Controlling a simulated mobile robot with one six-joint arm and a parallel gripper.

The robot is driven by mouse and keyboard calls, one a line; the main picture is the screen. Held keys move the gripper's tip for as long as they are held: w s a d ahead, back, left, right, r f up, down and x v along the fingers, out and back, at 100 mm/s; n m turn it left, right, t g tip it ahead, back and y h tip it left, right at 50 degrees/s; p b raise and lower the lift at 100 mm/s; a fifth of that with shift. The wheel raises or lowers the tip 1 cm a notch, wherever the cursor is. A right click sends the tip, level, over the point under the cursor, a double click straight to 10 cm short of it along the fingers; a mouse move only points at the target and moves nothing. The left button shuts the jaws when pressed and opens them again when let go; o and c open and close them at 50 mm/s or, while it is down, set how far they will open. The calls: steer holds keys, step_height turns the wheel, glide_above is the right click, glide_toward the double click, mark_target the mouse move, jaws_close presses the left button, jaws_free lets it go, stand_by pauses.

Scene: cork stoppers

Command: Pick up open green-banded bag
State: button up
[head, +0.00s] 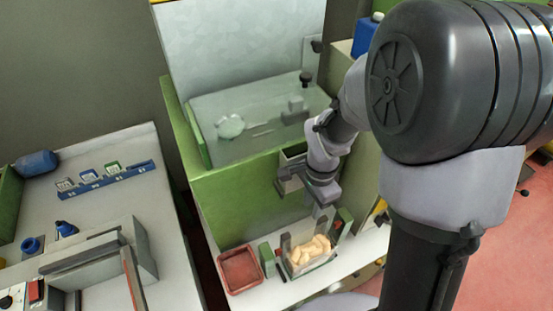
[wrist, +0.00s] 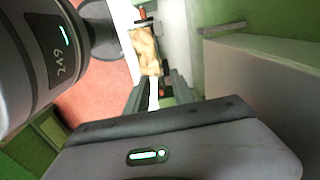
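A clear open bag or container of tan cork stoppers (head: 309,252) sits on the white ledge in front of the green cabinet, between upright grey and green pieces. I cannot make out a green band on it. The corks also show in the wrist view (wrist: 146,50), beyond my fingertips. My gripper (head: 322,212) hangs just above and behind the corks, pointing down. In the wrist view my gripper (wrist: 158,88) has two dark fingers apart with a pale gap between them, and nothing shows held. The fingertips are partly hidden in the head view.
A red tray (head: 239,270) stands left of the corks on the ledge (head: 318,284). The green cabinet (head: 240,190) with a glass-topped basin rises behind. A separate bench (head: 110,190) at left holds a blue rack (head: 105,178) and a blue bottle (head: 37,163).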

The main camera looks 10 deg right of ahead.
mark_target(307, 236)
steer(key=f+b, duration=0.2)
steer(key=f, duration=0.4)
steer(key=f+b, duration=0.3)
steer(key=f, duration=0.3)
steer(key=f+b, duration=0.2)
steer(key=f, duration=0.4)
steer(key=shift+s+b, duration=0.25)
steer(key=shift+b, duration=0.1)
steer(key=shift+r, duration=0.1)
jaws_close()
